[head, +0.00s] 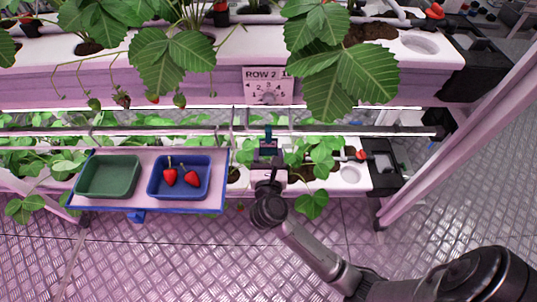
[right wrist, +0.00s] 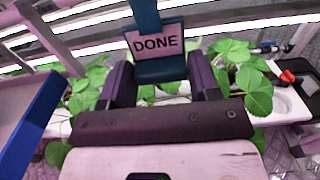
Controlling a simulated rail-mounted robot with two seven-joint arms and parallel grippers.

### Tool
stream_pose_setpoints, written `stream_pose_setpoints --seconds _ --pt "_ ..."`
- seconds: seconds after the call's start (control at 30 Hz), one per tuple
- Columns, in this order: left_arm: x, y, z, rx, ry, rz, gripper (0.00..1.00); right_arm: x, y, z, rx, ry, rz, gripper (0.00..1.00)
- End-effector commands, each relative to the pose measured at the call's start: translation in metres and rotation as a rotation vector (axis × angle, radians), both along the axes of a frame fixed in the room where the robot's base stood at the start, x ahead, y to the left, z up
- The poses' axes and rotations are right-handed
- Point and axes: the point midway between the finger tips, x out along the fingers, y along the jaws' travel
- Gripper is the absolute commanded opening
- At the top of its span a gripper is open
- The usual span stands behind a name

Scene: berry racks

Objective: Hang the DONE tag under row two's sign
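The row two sign (head: 267,85), a pale plate reading "ROW 2" with a dial of numbers, is on the front of the upper planter. My right gripper (head: 268,148) is below it, in front of the lower row. In the right wrist view, the DONE tag (right wrist: 155,42) faces the camera upright, with a teal backing and a teal strip rising above it. The tag's lower teal part sits between the two fingers, which appear closed on its sides. In the head view the teal strip's top shows below the sign, apparently apart from it. My left gripper is not in view.
A tray (head: 145,205) at the left holds a green punnet (head: 108,176) and a blue punnet (head: 180,195) with two strawberries. Large leaves (head: 340,75) hang right beside the sign. White rails cross behind the gripper. A slanted post (head: 455,130) stands at the right.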

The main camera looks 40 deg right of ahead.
Motion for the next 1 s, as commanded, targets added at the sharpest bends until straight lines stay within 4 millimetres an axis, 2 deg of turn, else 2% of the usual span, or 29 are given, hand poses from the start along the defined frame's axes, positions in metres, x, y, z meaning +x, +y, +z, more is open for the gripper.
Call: stream_pose_setpoints --seconds 0.03,0.3,0.53,0.67,1.0 --pt "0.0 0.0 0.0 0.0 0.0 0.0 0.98 0.0 0.0 0.0 0.0 0.0 0.0 0.61" --pt "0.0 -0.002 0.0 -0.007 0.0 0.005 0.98 0.0 0.0 0.0 0.0 0.0 0.0 0.84" --pt "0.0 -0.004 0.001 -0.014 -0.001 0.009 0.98 -0.001 0.001 0.0 0.001 0.001 0.0 0.84" --pt "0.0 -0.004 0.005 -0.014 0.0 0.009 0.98 -0.009 0.008 0.0 0.002 0.002 0.001 0.84" --pt "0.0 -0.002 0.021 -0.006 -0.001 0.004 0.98 -0.057 0.05 0.001 0.003 0.003 0.001 0.84"
